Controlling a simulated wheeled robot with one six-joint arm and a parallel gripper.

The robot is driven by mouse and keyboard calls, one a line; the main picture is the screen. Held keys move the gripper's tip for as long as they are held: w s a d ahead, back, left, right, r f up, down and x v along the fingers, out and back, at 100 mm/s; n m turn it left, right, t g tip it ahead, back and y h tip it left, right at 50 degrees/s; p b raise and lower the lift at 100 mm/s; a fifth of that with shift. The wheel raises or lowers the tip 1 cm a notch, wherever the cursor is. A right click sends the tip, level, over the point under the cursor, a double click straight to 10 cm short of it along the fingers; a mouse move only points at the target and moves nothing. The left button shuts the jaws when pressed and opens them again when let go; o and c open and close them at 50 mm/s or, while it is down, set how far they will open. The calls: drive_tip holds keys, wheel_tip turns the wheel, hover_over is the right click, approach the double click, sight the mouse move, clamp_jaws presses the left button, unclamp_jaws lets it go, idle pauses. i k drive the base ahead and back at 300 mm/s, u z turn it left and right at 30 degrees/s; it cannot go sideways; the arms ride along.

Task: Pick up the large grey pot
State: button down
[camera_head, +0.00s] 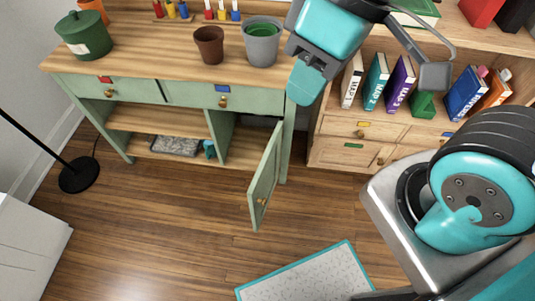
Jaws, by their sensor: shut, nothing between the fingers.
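The large grey pot (262,50) stands upright on the wooden top of the green cabinet, near its right end. A green pot or liner (262,30) sits inside its mouth. My gripper (301,94) is teal and grey and points down just to the right of the grey pot, in front of the cabinet's right end as seen here. It is shut and empty. It looks apart from the pot, but the depth between them is hard to tell.
A brown pot (209,46) stands left of the grey pot. A green lidded pot (84,36) is at the far left. The cabinet door (265,180) hangs open over the floor. Books (377,82) fill the right shelf. A mat (305,278) lies on mostly clear floor.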

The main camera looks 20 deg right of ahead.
sight(262, 52)
drive_tip(key=k, duration=1.3)
drive_tip(key=u, duration=0.75)
drive_tip(key=i, duration=1.4)
drive_tip(key=z, duration=0.75)
drive_tip(key=i, duration=0.6)
drive_tip(key=z, duration=0.65)
